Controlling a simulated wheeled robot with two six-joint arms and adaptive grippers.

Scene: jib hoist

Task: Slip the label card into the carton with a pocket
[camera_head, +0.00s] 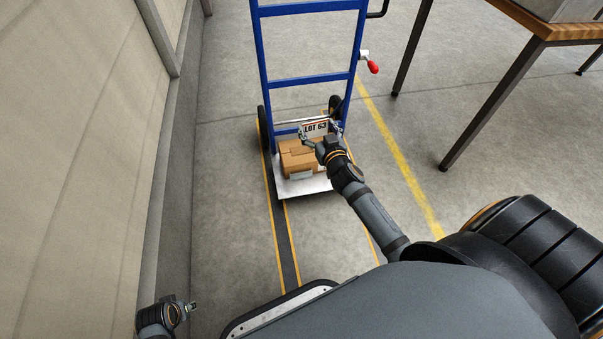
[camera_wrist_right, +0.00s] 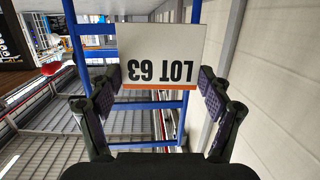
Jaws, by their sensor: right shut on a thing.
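The white label card (camera_head: 315,129), printed LOT 63 with an orange edge stripe, is held by my right gripper (camera_head: 321,144) above the carton. The right wrist view shows the card (camera_wrist_right: 160,50) upside down between the fingers of my right gripper (camera_wrist_right: 160,82). The brown carton (camera_head: 289,160) sits on the hand truck's plate. A pale grey patch on its near face, perhaps the pocket (camera_head: 300,174), shows below the gripper. The card is apart from this patch. My left gripper (camera_head: 189,306) is at the lower left, far from the carton; its fingers are too small to judge.
The blue hand truck (camera_head: 310,81) stands behind the carton, its pale plate (camera_head: 305,188) on the floor. A red-ended lever (camera_head: 373,67) sticks out at its right. A wooden-topped table (camera_head: 545,28) is at upper right. A wall (camera_head: 70,150) runs along the left. Floor nearby is clear.

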